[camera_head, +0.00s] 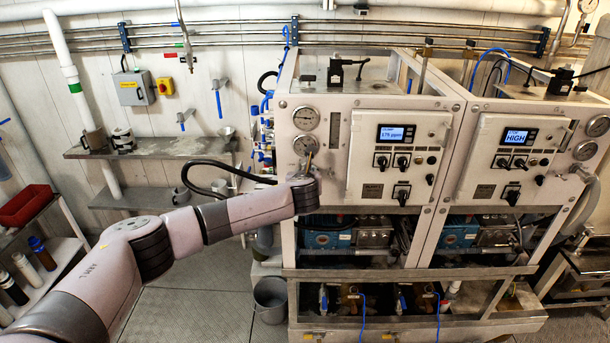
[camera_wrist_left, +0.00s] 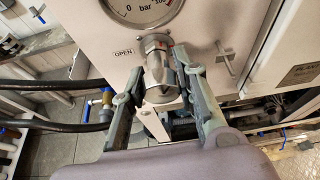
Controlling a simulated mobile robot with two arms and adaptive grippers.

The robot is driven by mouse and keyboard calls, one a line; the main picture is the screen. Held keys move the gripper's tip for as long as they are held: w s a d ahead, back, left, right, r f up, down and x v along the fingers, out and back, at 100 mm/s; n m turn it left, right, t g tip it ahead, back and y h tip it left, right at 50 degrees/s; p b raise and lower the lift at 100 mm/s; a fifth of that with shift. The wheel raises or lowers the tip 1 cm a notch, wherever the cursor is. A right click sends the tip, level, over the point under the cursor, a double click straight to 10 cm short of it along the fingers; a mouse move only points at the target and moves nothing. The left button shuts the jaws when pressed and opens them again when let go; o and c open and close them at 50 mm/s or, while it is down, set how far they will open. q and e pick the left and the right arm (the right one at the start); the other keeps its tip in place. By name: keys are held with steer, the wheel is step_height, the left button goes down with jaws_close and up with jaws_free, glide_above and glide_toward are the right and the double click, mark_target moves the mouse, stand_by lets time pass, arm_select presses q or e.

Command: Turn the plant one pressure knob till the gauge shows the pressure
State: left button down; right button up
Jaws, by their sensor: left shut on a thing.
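Plant one is the left white unit (camera_head: 332,180), with two round gauges on its left panel, an upper gauge (camera_head: 306,119) and a lower gauge (camera_head: 305,145). The lower part of one gauge (camera_wrist_left: 142,10), marked bar, shows at the top of the left wrist view; its needle cannot be read. Below it is the metal pressure knob (camera_wrist_left: 160,90), beside an OPEN label. My left gripper (camera_wrist_left: 161,66) has one finger on each side of the knob and is shut on it. In the head view my left gripper (camera_head: 308,165) covers the knob. My right gripper is not in view.
The control panel (camera_head: 398,158) of plant one has a lit display reading 175 ppm. The second unit (camera_head: 508,165) at right shows HIGH. A black hose (camera_head: 215,165) runs left of my gripper. A bucket (camera_head: 270,297) stands on the floor below.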

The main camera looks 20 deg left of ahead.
arm_select(q)
steer(key=shift+f, duration=0.2)
stand_by(0.4)
steer(key=c, duration=1.3)
jaws_free()
steer(key=shift+o, duration=0.4)
steer(key=shift+r, duration=0.1)
steer(key=v, duration=1.2)
steer(key=shift+w+d+r, duration=0.1)
steer(key=shift+d, duration=0.05)
